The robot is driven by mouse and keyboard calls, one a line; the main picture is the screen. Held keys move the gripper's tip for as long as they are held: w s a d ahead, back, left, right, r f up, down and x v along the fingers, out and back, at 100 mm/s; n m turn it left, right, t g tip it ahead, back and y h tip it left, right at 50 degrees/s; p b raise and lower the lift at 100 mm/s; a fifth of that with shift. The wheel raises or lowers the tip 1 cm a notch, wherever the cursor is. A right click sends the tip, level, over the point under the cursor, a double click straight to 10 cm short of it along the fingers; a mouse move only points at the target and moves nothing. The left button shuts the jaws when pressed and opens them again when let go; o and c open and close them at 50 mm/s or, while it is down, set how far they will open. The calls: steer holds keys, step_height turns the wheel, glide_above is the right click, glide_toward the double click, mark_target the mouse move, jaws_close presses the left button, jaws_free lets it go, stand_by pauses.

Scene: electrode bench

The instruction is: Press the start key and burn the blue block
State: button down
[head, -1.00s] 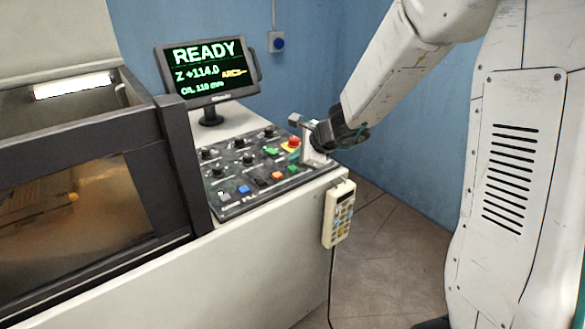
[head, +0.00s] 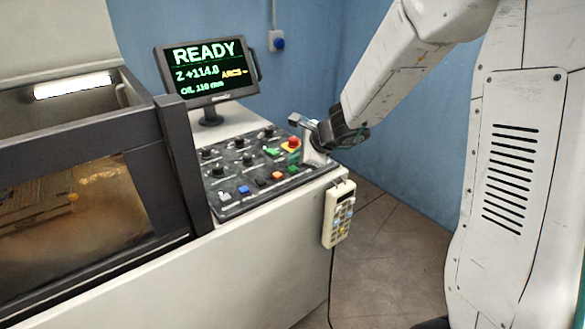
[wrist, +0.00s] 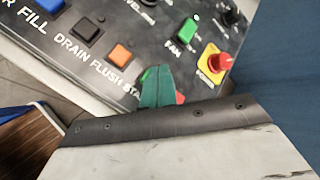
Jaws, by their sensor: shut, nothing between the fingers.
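The control panel (head: 225,205) carries a row of coloured keys; the green start key (head: 293,169) is at the row's right end in the head view. In the wrist view its label reads "STA" before my fingers cover it, and the key is mostly hidden. My gripper (wrist: 155,86) has teal fingers, shut and empty, over the start key's place. I cannot tell whether they touch it. The monitor (head: 208,72) reads READY, Z +114.0, with smaller lines for arcs and oil. I cannot make out the blue block; the tank window (head: 85,205) shows only a blurred brownish inside.
A red knob on a yellow base (wrist: 219,62) and a green fan key (wrist: 188,30) lie beyond my fingers. The orange flush key (wrist: 119,53) is close on the left. A hand pendant (head: 338,215) hangs at the bench's front corner. Open floor lies right of it.

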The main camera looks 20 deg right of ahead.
steer(key=shift+f, duration=0.1)
stand_by(0.6)
steer(key=shift+f, duration=0.35)
